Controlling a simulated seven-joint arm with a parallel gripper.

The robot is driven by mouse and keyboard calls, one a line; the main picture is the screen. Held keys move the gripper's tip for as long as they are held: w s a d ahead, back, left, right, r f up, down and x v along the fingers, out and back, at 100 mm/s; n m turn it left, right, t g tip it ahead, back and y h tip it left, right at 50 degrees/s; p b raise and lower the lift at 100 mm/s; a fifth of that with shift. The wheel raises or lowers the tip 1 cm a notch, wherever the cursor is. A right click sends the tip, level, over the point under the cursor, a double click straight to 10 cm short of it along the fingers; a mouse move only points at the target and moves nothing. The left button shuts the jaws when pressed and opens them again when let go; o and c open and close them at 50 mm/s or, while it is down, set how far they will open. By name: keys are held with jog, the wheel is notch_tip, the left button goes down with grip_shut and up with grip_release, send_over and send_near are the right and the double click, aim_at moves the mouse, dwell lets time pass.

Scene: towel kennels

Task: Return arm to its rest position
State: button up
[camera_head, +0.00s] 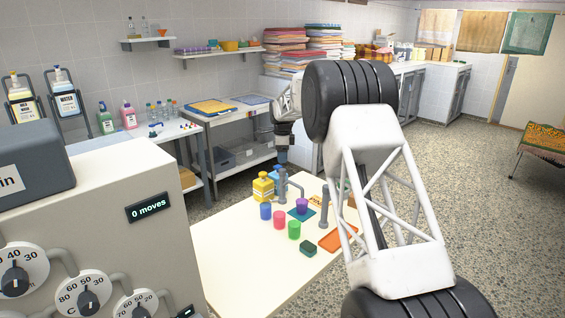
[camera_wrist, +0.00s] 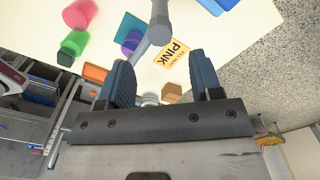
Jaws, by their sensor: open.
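My gripper (camera_head: 282,158) hangs fingers down above the back of the cream table (camera_head: 235,250) in the head view, near the yellow bottles (camera_head: 262,187). In the wrist view its two blue fingers (camera_wrist: 161,70) stand wide apart with nothing held between them. Beyond them are a grey post (camera_wrist: 159,22) and a card reading PINK (camera_wrist: 173,52). My white lattice arm link crosses the head view and hides part of the table's right side.
Blue (camera_head: 265,211), pink (camera_head: 279,220), green (camera_head: 294,230) and purple (camera_head: 302,205) cups stand on the table. The purple one is on a teal mat. A dark green block (camera_head: 308,249) and an orange tray (camera_head: 338,239) lie nearer. A control box (camera_head: 110,230) reads "0 moves".

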jog(key=shift+r, duration=0.3)
jog(key=shift+s+d+r, duration=0.2)
jog(key=shift+s+r, duration=0.15)
jog(key=s+d+r+n, duration=0.35)
jog(key=s+r, duration=0.25)
jog(key=s, duration=0.5)
jog(key=s+d+r+n+t, duration=0.15)
jog(key=s+d+r, duration=0.35)
jog(key=s, duration=0.5)
jog(key=s+d+r+n, duration=0.35)
jog(key=s+r, duration=0.25)
jog(key=s, duration=0.5)
jog(key=s+d+f+n, duration=0.2)
jog(key=s+n, duration=0.1)
jog(key=s, duration=1.1)
jog(key=s+d+f+n, duration=0.2)
jog(key=s+f+n, duration=0.1)
jog(key=s, duration=1.1)
jog(key=s+d+f+n+t, duration=0.1)
jog(key=s+d+f+n, duration=0.2)
jog(key=s, duration=1.1)
